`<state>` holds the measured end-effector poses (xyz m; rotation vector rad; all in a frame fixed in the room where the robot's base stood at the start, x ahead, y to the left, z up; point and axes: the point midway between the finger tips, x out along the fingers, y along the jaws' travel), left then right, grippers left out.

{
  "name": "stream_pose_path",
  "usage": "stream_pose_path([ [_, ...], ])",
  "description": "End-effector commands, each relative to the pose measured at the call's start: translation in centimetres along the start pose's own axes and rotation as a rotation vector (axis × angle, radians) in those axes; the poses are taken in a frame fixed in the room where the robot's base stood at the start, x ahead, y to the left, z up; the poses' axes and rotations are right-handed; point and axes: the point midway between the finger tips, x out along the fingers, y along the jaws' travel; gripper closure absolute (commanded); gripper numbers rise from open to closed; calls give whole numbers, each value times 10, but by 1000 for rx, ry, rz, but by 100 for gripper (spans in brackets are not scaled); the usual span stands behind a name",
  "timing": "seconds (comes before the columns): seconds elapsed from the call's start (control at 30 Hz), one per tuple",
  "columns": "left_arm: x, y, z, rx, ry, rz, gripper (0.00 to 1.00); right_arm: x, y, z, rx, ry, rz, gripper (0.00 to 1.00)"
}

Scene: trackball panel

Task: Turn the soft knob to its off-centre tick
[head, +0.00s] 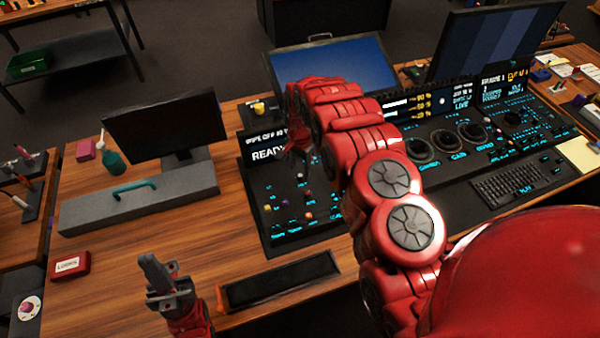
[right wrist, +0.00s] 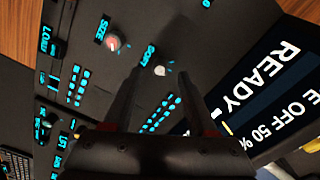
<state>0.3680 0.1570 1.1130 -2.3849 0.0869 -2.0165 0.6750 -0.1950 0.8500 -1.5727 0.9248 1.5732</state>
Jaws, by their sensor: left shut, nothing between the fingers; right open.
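The soft knob (right wrist: 160,70) is a small pale knob beside the label SOFT in the right wrist view, with cyan marks around it. Its pointer direction is too small to read. My right gripper (right wrist: 158,58) is open, its two dark fingers on either side of the knob in that view; I cannot tell whether they touch it. In the head view my right gripper (head: 299,150) hangs over the back part of the black switch panel (head: 262,190), and I cannot pick out the soft knob there. My left gripper (head: 160,278) is shut and empty near the table's front edge.
A reddish knob labelled SIZE (right wrist: 112,42) sits beside the soft knob. A screen reading READY (head: 265,154) stands behind the panel. A black tray (head: 280,283) lies in front.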

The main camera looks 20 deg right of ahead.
Motion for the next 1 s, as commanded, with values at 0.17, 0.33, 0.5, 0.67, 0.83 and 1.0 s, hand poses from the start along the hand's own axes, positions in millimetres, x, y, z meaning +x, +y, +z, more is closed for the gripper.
stream_pose_path([
  [0.17,6,0,-1,0,0,0,100,17,0,0,0,0,0,42],
  [0.33,7,0,-1,0,0,0,100,25,0,0,0,0,-1,42],
  [0.5,7,0,-1,0,0,0,100,26,0,0,0,0,-1,42],
  [0.67,7,0,-1,0,0,0,100,26,0,0,0,0,0,48],
  [0.83,7,0,-1,0,0,0,100,26,0,0,0,0,0,78],
  [1.0,7,0,-1,0,0,0,100,26,0,0,0,0,0,100],
])
